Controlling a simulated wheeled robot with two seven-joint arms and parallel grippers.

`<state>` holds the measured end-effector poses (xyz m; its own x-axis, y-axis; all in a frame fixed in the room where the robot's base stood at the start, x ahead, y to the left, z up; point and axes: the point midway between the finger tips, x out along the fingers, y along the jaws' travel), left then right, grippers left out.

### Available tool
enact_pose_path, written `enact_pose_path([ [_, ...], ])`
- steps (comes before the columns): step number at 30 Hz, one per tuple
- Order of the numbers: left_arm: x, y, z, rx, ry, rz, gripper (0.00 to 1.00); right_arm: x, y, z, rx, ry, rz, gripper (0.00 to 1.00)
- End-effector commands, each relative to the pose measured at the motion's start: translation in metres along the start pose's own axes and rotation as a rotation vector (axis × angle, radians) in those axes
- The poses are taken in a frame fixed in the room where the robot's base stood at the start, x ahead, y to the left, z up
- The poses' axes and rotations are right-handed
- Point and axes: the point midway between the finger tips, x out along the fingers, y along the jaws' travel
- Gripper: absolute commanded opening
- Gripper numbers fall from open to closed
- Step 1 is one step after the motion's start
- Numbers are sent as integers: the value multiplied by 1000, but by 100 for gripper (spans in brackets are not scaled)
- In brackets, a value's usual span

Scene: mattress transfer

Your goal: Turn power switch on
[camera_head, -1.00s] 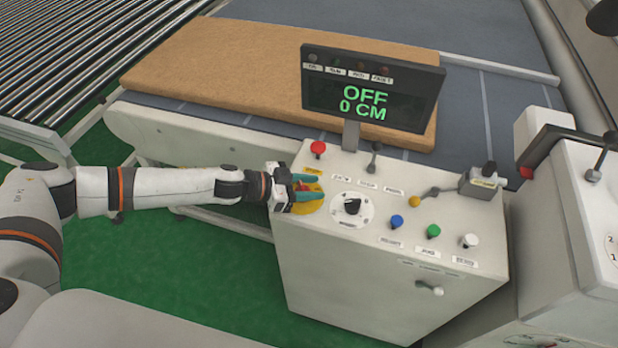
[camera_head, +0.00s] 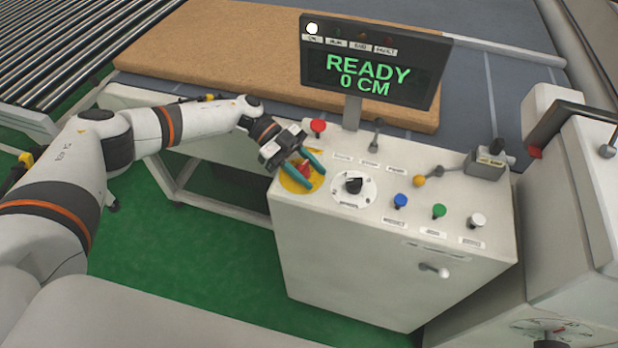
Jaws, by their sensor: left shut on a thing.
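The power switch (camera_head: 304,169) is a red knob on a yellow round plate at the left of the control box's top. My left gripper (camera_head: 306,172) has its teal fingers on either side of the red knob and is shut on it; the fingers hide part of the knob. The display (camera_head: 372,66) above the box reads "READY" and "0 CM", and its leftmost lamp (camera_head: 312,28) is lit white. My right gripper is not in view.
The control box (camera_head: 390,270) also carries a red button (camera_head: 318,127), a black dial (camera_head: 353,185), and blue, green and white buttons. A brown mattress (camera_head: 215,55) lies on the conveyor behind. A white machine (camera_head: 580,190) stands at the right.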

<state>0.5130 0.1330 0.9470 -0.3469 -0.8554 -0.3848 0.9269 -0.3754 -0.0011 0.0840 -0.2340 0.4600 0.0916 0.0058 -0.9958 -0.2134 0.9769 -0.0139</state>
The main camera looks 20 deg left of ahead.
Motion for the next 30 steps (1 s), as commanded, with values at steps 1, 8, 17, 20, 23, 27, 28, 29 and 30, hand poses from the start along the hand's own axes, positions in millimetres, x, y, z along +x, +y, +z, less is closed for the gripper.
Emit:
enact_pose_path([
  [1, 2, 2, -7, 21, 0, -37, 15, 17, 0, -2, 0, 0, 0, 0],
  [8, 2, -2, -5, 93, 0, -210, 15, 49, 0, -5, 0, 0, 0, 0],
  [17, 1, -5, -2, 153, -1, -358, 15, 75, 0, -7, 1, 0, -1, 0],
  [20, 0, -6, -1, 163, -2, -384, 15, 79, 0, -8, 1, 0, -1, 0],
  [23, -1, -6, 0, 170, -2, -402, 15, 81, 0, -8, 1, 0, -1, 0],
  [27, -1, -7, 1, 175, -2, -413, 15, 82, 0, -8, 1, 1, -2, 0],
  [28, -1, -7, 1, 175, -2, -414, 15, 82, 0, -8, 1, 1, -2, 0],
  [29, -1, -7, 1, 175, -2, -415, 15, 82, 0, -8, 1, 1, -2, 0],
  [30, -1, -7, 1, 175, -2, -415, 15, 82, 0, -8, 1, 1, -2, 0],
])
